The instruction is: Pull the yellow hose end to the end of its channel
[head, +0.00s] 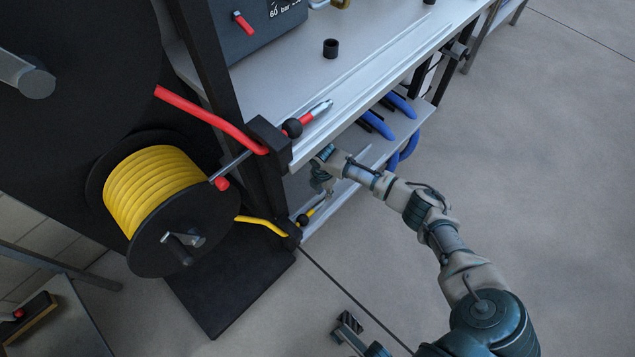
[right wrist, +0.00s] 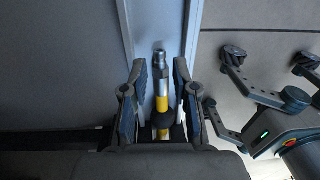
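The yellow hose (head: 262,223) runs from its reel (head: 155,190) through a dark guide to the lower shelf. Its end has a yellow band and a metal tip, and a black ball sits behind it (head: 303,219). In the right wrist view the hose end (right wrist: 161,92) lies in line with a pale channel (right wrist: 162,22). My right gripper (right wrist: 161,72) is open, with one finger on each side of the hose end and gaps visible. In the head view it is at the lower shelf (head: 322,182). My left gripper (right wrist: 270,58) is open and empty, off to the right.
A red hose (head: 205,117) ends on the upper bench (head: 360,45), above the lower shelf. Blue-handled tools (head: 378,124) and a blue loop lie farther along the lower shelf. A dark post (head: 270,140) stands near the hose guides. The floor at right is clear.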

